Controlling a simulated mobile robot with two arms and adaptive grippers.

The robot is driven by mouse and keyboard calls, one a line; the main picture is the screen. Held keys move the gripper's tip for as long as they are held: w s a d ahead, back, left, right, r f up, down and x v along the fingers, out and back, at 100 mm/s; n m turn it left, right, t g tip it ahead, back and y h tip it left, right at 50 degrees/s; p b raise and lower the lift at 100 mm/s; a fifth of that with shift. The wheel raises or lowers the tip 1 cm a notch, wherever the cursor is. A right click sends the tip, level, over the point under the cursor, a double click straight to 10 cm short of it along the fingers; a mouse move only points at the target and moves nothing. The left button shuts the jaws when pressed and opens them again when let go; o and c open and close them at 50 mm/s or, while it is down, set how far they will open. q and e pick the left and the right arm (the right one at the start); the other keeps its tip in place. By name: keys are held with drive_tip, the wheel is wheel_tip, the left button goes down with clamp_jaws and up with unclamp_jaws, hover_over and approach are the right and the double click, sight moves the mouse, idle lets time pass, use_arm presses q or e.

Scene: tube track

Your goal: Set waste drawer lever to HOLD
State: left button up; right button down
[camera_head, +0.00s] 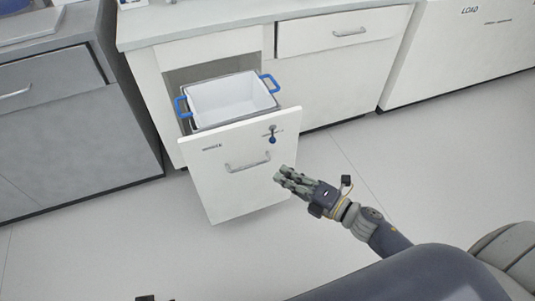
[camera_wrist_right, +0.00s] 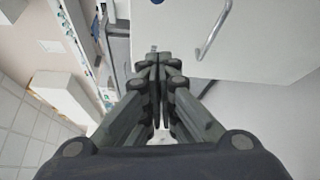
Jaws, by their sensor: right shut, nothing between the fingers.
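The waste drawer (camera_head: 222,187) stands pulled out from the white cabinet, with a metal handle (camera_head: 248,163) on its front. Its small lever (camera_head: 272,139) is at the upper right of the front, with a blue knob hanging below a grey pivot. Its label is too small to read. In the right wrist view, a blue bit (camera_wrist_right: 157,1) shows at the top edge, probably the knob. My right gripper (camera_head: 279,174) is shut and empty, just right of the drawer front and below the lever. My left gripper is not in view.
A white bin (camera_head: 232,98) with blue handles sits in the open drawer. A closed drawer (camera_head: 342,31) is to the right, and a cabinet marked LOAD (camera_head: 478,45) is farther right. A grey cabinet (camera_head: 75,120) stands at the left. The floor (camera_head: 400,170) at the right is clear.

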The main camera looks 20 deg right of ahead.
drive_tip(key=shift+w, duration=0.1)
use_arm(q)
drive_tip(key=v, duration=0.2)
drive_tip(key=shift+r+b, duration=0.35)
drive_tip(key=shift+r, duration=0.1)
use_arm(e)
drive_tip(key=w+a, duration=0.1)
drive_tip(key=w, duration=0.8)
drive_tip(key=shift+a, duration=0.2)
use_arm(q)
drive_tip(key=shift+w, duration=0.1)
use_arm(e)
drive_tip(key=shift+w, duration=0.1)
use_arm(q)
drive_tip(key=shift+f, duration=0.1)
